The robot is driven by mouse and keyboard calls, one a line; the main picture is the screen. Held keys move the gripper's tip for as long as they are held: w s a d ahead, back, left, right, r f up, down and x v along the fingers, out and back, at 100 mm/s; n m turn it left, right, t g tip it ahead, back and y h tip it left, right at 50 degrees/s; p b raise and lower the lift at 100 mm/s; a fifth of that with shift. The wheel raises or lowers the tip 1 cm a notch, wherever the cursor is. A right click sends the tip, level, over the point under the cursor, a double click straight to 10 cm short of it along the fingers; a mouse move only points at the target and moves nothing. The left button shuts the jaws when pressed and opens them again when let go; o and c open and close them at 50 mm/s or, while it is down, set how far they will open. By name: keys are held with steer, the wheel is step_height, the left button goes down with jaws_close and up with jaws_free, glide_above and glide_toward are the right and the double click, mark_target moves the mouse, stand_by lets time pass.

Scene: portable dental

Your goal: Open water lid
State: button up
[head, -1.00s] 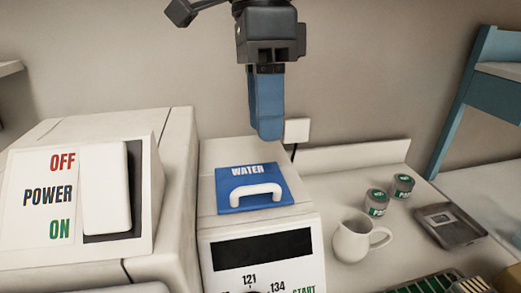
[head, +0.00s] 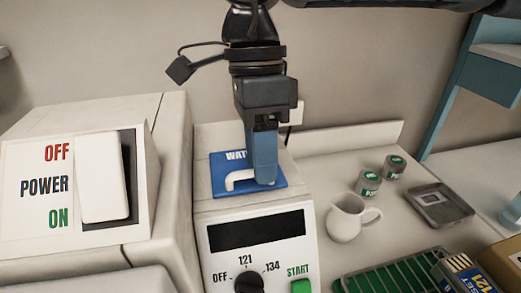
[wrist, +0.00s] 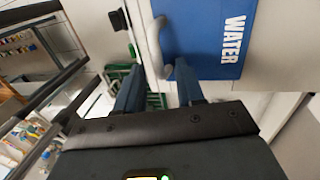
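The blue water lid (head: 220,188) lies flat and closed on top of the white machine. It has white WATER lettering and a white arched handle (head: 235,179). My gripper (head: 264,180) points down over the lid's right side, in front of the handle's right part, which it hides. In the wrist view, my gripper (wrist: 158,82) has its two blue fingers spread apart. The handle (wrist: 155,45) shows ahead of the gap between them, and the blue lid (wrist: 205,40) is beyond the right finger. I cannot tell whether a finger touches the handle.
The power switch box (head: 75,190) stands close on the left. A dial (head: 249,281) and green START button (head: 301,286) are on the machine's front. A white jug (head: 346,222), two small jars, a metal tray (head: 442,206) and a green rack (head: 390,274) are on the right.

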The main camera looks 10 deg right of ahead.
jaws_close()
stand_by(0.4)
